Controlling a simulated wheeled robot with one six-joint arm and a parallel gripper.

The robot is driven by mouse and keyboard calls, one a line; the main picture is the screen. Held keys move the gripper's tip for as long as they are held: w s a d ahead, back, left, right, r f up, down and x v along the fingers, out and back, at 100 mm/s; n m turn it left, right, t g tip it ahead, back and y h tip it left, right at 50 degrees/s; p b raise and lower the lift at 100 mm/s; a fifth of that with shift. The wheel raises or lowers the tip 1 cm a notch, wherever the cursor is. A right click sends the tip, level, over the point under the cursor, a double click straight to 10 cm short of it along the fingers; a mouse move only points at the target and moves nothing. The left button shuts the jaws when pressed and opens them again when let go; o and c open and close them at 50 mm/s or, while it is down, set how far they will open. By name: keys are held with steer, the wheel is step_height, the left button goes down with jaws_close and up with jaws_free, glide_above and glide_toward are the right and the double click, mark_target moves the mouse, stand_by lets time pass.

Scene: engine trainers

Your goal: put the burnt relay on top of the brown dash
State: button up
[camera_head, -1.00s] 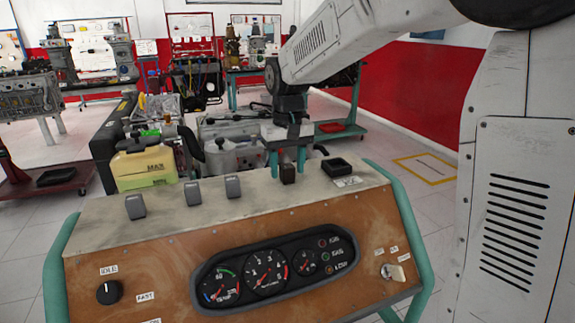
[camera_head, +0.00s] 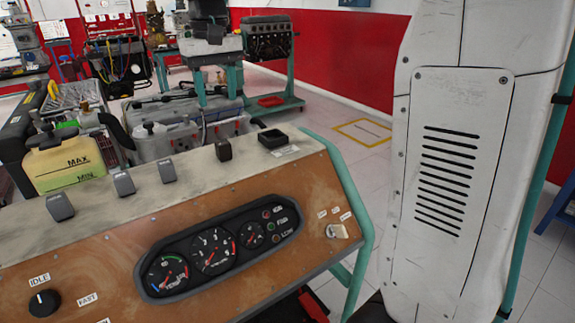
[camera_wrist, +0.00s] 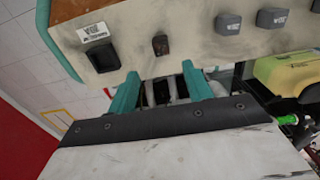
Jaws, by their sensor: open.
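The brown dash (camera_head: 105,255) is a console with a brown front panel, gauges and a pale top. A small dark brown block, which looks like the burnt relay (camera_head: 223,150), stands on the pale top near its back edge. It also shows in the wrist view (camera_wrist: 160,45). My gripper (camera_head: 218,98) is open and empty, above and behind the relay, apart from it. In the wrist view its teal fingers (camera_wrist: 160,80) are spread, with the relay beyond their tips. I cannot make out burn marks.
A black square socket (camera_head: 272,138) with a label sits right of the relay. Several grey switches (camera_head: 124,183) stand to its left. A yellowish reservoir (camera_head: 65,163) and grey engine parts stand behind the dash. Open floor (camera_head: 320,100) lies behind right.

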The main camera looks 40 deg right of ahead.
steer(key=s+d+f, duration=0.1)
steer(key=s+f, duration=0.2)
steer(key=s, duration=0.7)
steer(key=s+d+f+t, duration=0.1)
steer(key=s+f, duration=0.3)
steer(key=s, duration=0.6)
steer(key=s+d+f, duration=0.1)
steer(key=s+f, duration=0.3)
steer(key=s, duration=0.6)
steer(key=shift+s, duration=0.3)
steer(key=shift+d+f, duration=0.1)
